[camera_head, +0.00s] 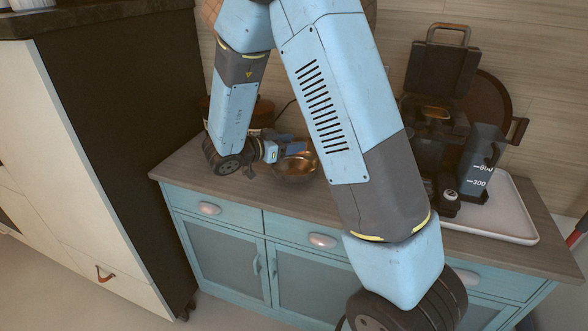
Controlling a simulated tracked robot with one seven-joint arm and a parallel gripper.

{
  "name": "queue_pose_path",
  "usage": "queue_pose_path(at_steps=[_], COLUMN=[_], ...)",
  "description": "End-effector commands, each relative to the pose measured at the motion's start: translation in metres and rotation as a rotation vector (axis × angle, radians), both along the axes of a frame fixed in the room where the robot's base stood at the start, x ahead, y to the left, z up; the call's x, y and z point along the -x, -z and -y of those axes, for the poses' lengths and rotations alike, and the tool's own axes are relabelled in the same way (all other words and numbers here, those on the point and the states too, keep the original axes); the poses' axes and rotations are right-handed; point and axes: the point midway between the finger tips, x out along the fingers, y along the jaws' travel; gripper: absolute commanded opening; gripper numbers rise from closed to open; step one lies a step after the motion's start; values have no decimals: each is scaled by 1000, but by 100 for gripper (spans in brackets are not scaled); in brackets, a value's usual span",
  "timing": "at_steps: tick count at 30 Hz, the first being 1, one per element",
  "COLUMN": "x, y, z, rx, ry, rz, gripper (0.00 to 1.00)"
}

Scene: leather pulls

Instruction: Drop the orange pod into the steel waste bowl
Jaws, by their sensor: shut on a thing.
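The waste bowl (297,172) is a shiny faceted metal bowl with a warm brownish tint. It stands on the wooden counter left of the middle, partly behind my upper arm. My gripper (291,149) is at the bowl's back left, with its fingers reaching over the bowl's opening. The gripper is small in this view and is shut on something. I cannot make out the orange pod itself; the fingers hide what they hold.
A dark coffee machine (430,140) with its lid raised stands on the right. A water tank (482,163) marked with numbers is beside it on a white tray (515,215). A tall cabinet (110,120) rises left of the counter (190,172). Dark things stand behind my gripper.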

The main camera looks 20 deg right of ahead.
Motion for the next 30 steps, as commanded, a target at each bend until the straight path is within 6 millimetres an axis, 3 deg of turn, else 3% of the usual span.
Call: queue_pose_path(at_steps=[12,25,26,30], x=[0,0,0,0], y=[39,45,45,45], z=[6,6,6,6], rx=[2,0,0,0], ry=[10,10,10,10], rz=[-2,0,0,0], gripper=[21,21,52,65])
